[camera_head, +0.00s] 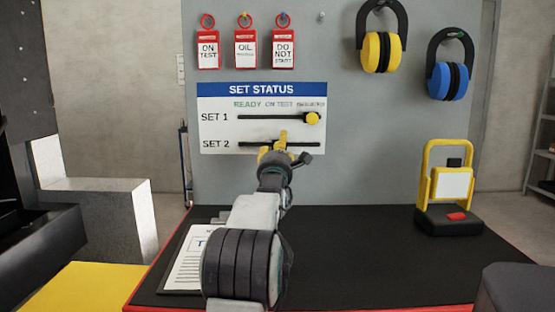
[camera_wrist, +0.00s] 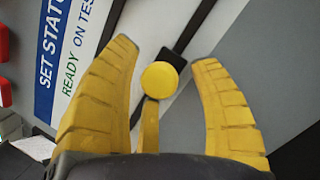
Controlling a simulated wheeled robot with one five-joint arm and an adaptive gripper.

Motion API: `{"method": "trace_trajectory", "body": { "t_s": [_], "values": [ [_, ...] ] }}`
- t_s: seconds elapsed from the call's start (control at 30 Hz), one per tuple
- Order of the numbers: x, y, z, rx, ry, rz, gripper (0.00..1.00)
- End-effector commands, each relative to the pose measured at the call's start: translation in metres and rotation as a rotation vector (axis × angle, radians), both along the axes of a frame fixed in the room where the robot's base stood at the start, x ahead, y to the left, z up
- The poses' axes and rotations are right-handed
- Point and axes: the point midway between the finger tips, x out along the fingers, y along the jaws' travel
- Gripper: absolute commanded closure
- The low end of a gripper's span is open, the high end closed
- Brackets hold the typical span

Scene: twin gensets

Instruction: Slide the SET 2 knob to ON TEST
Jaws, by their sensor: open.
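The SET STATUS board (camera_head: 217,134) has two slots, with READY and ON TEST among its column labels. The SET 1 knob (camera_head: 312,118) is yellow and sits at its slot's right end. The SET 2 slot (camera_head: 247,144) runs below; in this view my gripper (camera_head: 278,147) covers its middle and hides its knob. In the wrist view, a round yellow knob (camera_wrist: 160,76), apparently SET 2's, lies between the spread yellow fingers of my gripper (camera_wrist: 170,85), with gaps on both sides. The knob's exact column is unclear.
Red tags (camera_head: 245,50) and blue earmuffs (camera_head: 448,80) hang on the grey panel. A yellow-framed stand (camera_head: 447,218) is on the right of the black bench (camera_head: 365,265). A clipboard (camera_head: 185,262) lies left of my arm. The bench between arm and stand is clear.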

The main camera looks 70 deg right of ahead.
Motion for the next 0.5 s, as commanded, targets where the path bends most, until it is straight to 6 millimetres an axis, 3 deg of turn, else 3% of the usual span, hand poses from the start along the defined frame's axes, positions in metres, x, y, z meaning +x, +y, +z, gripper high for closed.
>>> {"method": "trace_trajectory", "body": {
  "t_s": [0.5],
  "values": [
    [-0.013, 0.055, -0.016, 0.001, 0.0, 0.0, 0.44]
  ]
}}
